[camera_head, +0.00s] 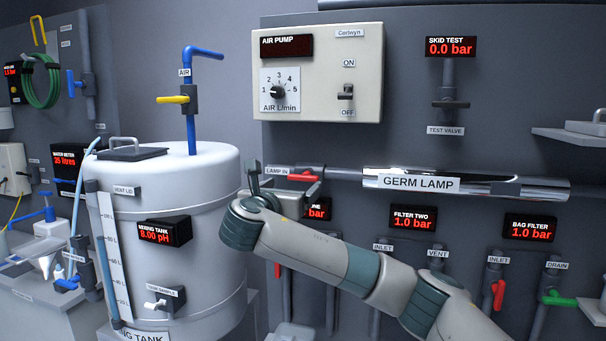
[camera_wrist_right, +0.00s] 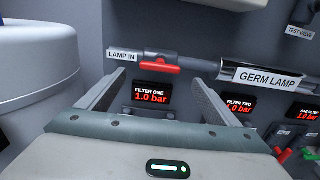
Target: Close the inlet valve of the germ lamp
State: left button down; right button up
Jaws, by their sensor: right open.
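The germ lamp (camera_head: 480,186) is a shiny horizontal tube on the grey wall panel. It also shows in the wrist view (camera_wrist_right: 240,76). Its inlet pipe carries a valve with a red lever (camera_head: 305,177), just right of the "LAMP IN" label (camera_wrist_right: 122,55). In the wrist view the red lever (camera_wrist_right: 160,66) lies roughly along the pipe. My right gripper (camera_head: 283,184) is in front of this valve. In the wrist view its two fingers (camera_wrist_right: 158,80) are apart, with the lever beyond the gap and nothing between them. My left gripper is out of view.
The white mixing tank (camera_head: 190,240) stands left of my right arm. The air pump box (camera_head: 320,75) is above the valve. Filter displays (camera_head: 412,217) and other valve levers (camera_head: 499,294) are below and right. A shelf (camera_head: 570,137) juts out at right.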

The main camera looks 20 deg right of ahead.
aim_at(302, 178)
jog(key=p+x, duration=0.2)
jog(key=x, duration=0.6)
jog(key=shift+w+d+p, duration=0.1)
jog(key=shift+d+p, duration=0.05)
jog(key=shift+p, duration=0.2)
jog(key=shift+w+d, duration=0.3)
jog(key=shift+w, duration=0.15)
jog(key=shift+c, duration=0.3)
jog(key=c, duration=1)
